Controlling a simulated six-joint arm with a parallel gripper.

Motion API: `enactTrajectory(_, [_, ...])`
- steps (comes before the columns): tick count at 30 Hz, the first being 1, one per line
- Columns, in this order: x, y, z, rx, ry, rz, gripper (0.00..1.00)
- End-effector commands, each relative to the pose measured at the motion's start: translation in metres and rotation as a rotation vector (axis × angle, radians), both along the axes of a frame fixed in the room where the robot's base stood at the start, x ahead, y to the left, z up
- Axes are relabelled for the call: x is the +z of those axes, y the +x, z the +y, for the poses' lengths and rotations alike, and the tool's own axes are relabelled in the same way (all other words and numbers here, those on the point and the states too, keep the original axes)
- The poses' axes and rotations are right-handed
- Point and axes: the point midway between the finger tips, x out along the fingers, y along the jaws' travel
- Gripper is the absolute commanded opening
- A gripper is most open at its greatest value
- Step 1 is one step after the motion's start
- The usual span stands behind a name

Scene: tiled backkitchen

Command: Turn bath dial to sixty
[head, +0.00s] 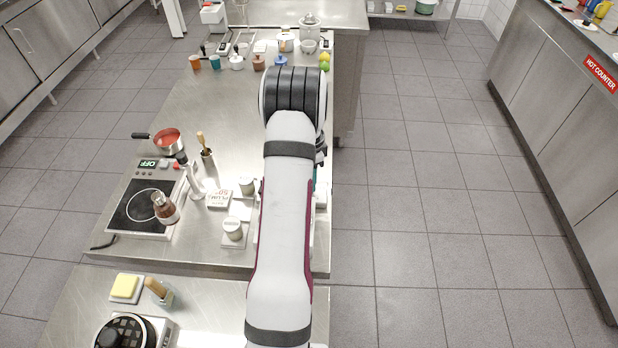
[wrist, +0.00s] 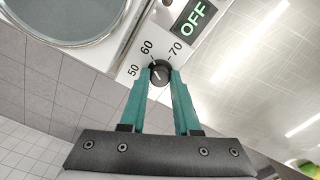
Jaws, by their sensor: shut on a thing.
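The bath dial (wrist: 160,74) is a small black knob on a white panel (wrist: 125,68) in the wrist view. The printed marks 50, 60 and 70 stand around its far side. A small pale mark shows on the knob, but its exact heading is too small to read. My gripper (wrist: 160,82) has its two green fingers on either side of the knob, shut on it. A dark display (wrist: 193,19) beside the dial reads OFF. The round bath opening (wrist: 72,18) is at the upper left. In the head view my arm hides the dial and the gripper.
Tiled floor lies open to the right.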

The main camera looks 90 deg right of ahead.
Motion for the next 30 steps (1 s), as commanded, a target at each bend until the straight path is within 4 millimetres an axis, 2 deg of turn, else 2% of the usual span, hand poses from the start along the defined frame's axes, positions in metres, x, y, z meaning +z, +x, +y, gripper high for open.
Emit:
enactTrajectory(16, [0.0005, -0.0003, -0.0006, -0.024, -0.002, 0.000, 0.00])
enactTrajectory(17, [0.0005, -0.0003, -0.0006, -0.024, -0.002, 0.000, 0.32])
enactTrajectory(21, [0.0004, -0.0002, -0.0005, -0.024, -0.001, 0.000, 0.58])
enactTrajectory(22, [0.0003, -0.0003, -0.0004, -0.024, -0.001, 0.000, 0.61])
enactTrajectory(30, [0.0009, -0.0002, -0.0002, -0.023, -0.001, 0.000, 0.61])
